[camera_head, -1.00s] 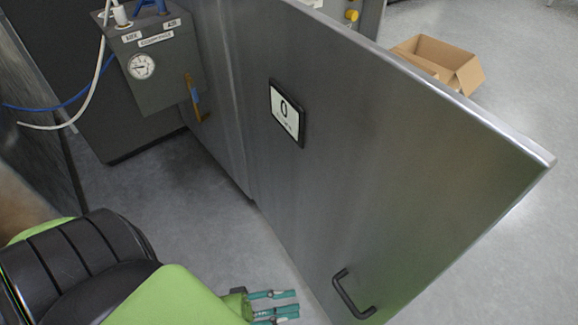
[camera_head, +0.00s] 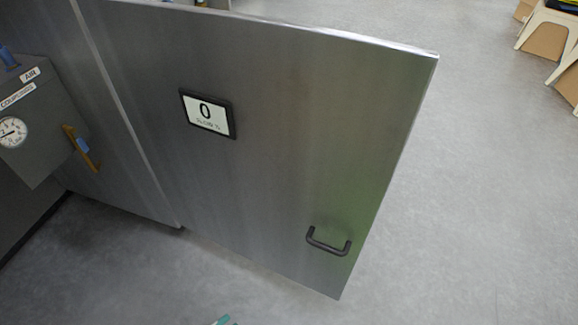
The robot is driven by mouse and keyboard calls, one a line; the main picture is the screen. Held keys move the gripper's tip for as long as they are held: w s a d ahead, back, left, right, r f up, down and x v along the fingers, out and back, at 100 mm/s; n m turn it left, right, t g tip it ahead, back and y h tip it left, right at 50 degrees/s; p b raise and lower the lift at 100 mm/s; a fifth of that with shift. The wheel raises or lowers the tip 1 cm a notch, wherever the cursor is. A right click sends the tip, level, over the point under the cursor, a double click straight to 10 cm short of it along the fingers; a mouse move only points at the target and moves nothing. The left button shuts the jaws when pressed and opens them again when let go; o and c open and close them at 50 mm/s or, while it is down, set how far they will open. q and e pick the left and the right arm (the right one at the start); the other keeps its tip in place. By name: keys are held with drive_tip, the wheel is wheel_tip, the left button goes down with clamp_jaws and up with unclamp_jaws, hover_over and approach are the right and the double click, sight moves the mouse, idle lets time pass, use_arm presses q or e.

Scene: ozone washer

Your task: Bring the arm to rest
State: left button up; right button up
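The large grey metal door (camera_head: 270,170) stands open across the middle of the head view. It carries a small display (camera_head: 208,113) reading 0 and a dark bar handle (camera_head: 329,243) low on its right side. Only a small teal fingertip of one gripper (camera_head: 222,321) shows at the bottom edge, below the door and apart from the handle. Which arm it belongs to and its opening cannot be told from this sliver. The other gripper is out of view.
A pale stool (camera_head: 549,30) and cardboard boxes (camera_head: 546,42) are at the upper right. The floor (camera_head: 470,210) right of the door is clear.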

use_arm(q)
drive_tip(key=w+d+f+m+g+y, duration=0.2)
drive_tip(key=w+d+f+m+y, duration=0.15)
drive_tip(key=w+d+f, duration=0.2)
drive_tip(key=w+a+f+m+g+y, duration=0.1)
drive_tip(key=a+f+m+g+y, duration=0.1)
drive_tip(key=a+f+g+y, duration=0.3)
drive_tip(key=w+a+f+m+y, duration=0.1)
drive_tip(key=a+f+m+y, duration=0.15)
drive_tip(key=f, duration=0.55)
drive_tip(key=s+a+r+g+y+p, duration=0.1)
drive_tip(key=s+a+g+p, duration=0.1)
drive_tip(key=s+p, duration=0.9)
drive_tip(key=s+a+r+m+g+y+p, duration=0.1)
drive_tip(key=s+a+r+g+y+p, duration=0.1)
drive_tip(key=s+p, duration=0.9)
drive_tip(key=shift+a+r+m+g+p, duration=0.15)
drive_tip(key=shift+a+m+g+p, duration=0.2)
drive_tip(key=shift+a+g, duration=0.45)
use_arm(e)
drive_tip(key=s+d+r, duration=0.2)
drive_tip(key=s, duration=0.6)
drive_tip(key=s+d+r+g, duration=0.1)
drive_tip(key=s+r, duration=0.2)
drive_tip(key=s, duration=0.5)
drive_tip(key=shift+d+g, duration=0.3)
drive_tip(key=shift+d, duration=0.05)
